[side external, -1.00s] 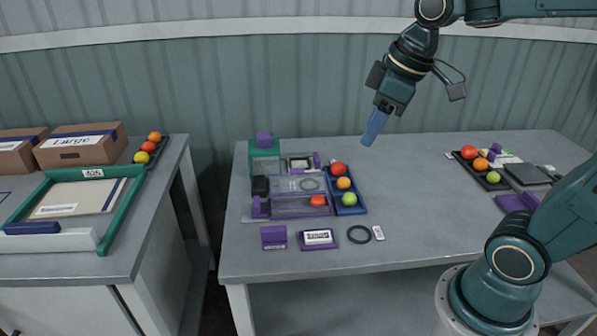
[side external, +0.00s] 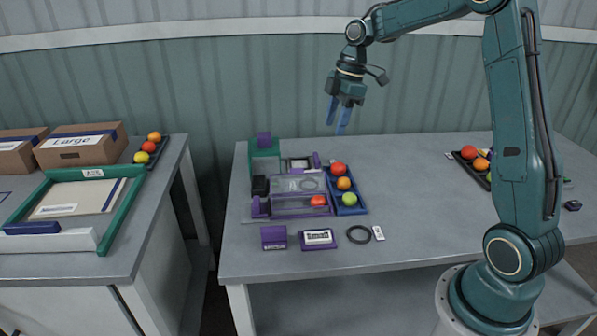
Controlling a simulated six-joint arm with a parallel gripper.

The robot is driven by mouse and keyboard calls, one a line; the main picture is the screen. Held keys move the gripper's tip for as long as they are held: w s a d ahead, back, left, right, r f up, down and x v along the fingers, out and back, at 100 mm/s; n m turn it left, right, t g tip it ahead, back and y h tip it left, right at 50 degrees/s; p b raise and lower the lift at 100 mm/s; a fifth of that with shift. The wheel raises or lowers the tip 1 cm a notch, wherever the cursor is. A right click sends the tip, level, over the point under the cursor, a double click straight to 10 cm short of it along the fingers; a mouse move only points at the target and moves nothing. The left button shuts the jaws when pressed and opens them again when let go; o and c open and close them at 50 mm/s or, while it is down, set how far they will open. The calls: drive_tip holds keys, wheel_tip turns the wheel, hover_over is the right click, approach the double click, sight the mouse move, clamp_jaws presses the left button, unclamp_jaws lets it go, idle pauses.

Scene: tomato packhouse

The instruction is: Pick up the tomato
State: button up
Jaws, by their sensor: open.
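My gripper (side external: 337,117) is open and empty, pointing down in the air above the back of the middle table. Below it stands a blue tray (side external: 359,208) with a red tomato (side external: 338,169) at the back, an orange one (side external: 344,184) in the middle and a green one (side external: 349,199) at the front. Another red tomato (side external: 318,200) lies in the purple-framed fixture (side external: 290,213) left of the tray. My gripper is well apart from all of them. Which tomato is meant cannot be told.
A green and purple stand (side external: 265,148) rises behind the fixture. A label block (side external: 318,238), a purple block (side external: 274,236) and a black ring (side external: 359,234) lie in front. A dark tray at right holds more tomatoes (side external: 469,152); my arm partly hides that area. The table's middle right is clear.

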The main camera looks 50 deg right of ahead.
drive_tip(key=w+d+f+n+y, duration=0.1)
drive_tip(key=w+d+f+n, duration=0.2)
drive_tip(key=d+f, duration=0.55)
drive_tip(key=n+g+y, duration=0.1)
drive_tip(key=n, duration=0.2)
approach(343, 183)
wheel_tip(343, 183, down, 2)
drive_tip(key=d, duration=0.2)
drive_tip(key=shift+w+a+f, duration=0.35)
drive_tip(key=shift+w+f, duration=0.15)
drive_tip(key=shift+f, duration=0.2)
drive_tip(key=shift+f, duration=0.1)
drive_tip(key=shift+x, duration=3)
drive_tip(key=shift+s+a, duration=0.1)
drive_tip(key=shift+c, duration=0.5)
drive_tip(key=c, duration=0.3)
